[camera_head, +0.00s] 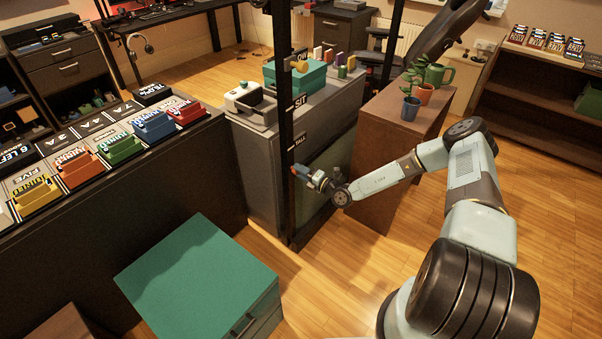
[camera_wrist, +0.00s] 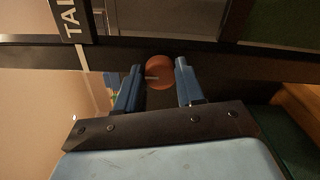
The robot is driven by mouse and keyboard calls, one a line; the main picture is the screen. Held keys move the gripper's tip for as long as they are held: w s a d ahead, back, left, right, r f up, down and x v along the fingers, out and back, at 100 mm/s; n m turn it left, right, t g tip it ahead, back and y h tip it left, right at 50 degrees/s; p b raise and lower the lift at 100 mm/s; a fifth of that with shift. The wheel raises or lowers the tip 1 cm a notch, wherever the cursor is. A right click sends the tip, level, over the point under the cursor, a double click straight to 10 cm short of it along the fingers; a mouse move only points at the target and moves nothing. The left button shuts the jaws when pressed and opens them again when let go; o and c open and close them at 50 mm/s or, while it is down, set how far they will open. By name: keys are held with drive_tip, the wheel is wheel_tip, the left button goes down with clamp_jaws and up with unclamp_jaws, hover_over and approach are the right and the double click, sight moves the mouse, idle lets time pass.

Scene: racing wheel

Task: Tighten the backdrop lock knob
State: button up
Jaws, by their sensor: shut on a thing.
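The round orange-brown lock knob (camera_wrist: 159,77) sits on the dark post (camera_wrist: 235,64), which crosses the wrist view sideways. My gripper (camera_wrist: 159,66) has its two blue fingers on either side of the knob and is shut on it. In the head view my gripper (camera_head: 302,173) is at the black upright post (camera_head: 284,110), just below the "TALL" label, reaching in from the right. The knob there is mostly hidden by my fingers. The knob's turn angle cannot be told.
A grey cabinet (camera_head: 260,160) stands right behind the post, with a teal box (camera_head: 290,76) on top. A brown cabinet (camera_head: 385,120) with potted plants is close beside my arm. A green-topped drawer unit (camera_head: 197,275) stands front left. Open floor (camera_head: 340,290) lies below my arm.

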drive_tip(key=shift+w+d+f, duration=0.1)
drive_tip(key=shift+w+d, duration=0.1)
drive_tip(key=shift+d, duration=0.1)
drive_tip(key=o, duration=0.8)
drive_tip(key=shift+c, duration=0.2)
drive_tip(key=shift+o, duration=1.4)
drive_tip(key=shift+s+a, duration=0.1)
drive_tip(key=shift+a, duration=0.05)
drive_tip(key=v, duration=1.4)
